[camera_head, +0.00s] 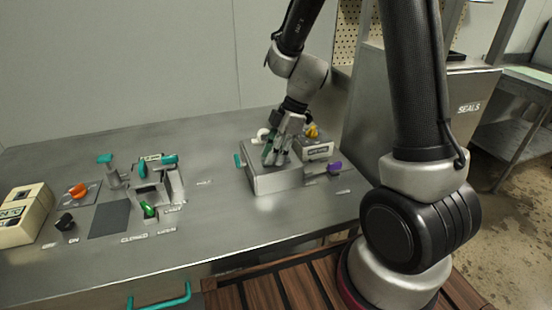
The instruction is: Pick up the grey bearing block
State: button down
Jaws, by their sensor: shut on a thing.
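My gripper (275,158) points down at the top of a grey metal box (275,183) on the right part of the bench. Its fingers are shut on a small grey thing, which I take to be the grey bearing block. The fingers hide most of it, and its outline blends with the grey box behind. I cannot tell whether it touches the box or is lifted clear.
A labelled grey block (317,150), a yellow knob (312,131) and a purple knob (334,168) stand close to the gripper's right. A teal-handled fixture (160,182) and a cream box (22,215) are on the left. The bench (215,220) is clear in front.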

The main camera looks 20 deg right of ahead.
jog(key=shift+r, duration=0.1)
notch_tip(320, 180, up, 10)
jog(key=shift+f, duration=0.1)
dwell(0.3)
